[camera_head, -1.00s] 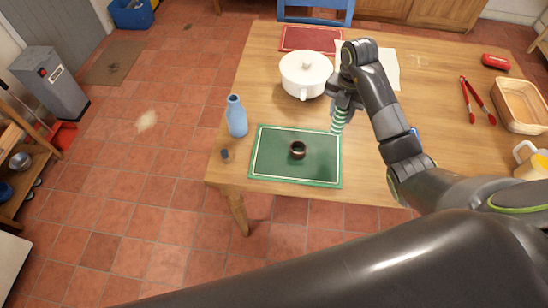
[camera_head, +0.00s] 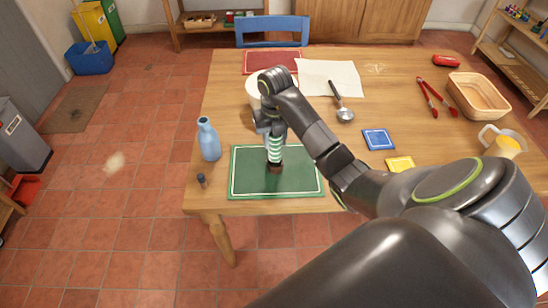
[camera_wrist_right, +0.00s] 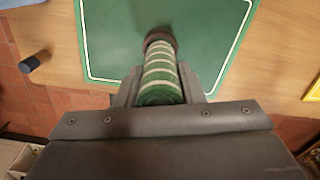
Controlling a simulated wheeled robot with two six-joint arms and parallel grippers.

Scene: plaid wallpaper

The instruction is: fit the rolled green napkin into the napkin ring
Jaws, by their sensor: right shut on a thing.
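The rolled napkin (camera_head: 274,149), striped green and white, is held nearly upright over the green placemat (camera_head: 300,183). My right gripper (camera_head: 271,131) is shut on its upper part. The dark brown napkin ring (camera_head: 275,168) sits on the placemat at the napkin's lower end. In the right wrist view, the napkin (camera_wrist_right: 160,78) runs between the fingers (camera_wrist_right: 160,88) to the ring (camera_wrist_right: 160,36), whose dark band shows at its far end. The napkin's lower tip meets the ring; how far it is inside I cannot tell. My left gripper is out of view.
A blue bottle (camera_head: 208,141) and a small dark cylinder (camera_head: 201,180) stand left of the placemat. A ladle (camera_head: 342,108), blue coaster (camera_head: 378,139) and yellow coaster (camera_head: 400,163) lie to the right.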

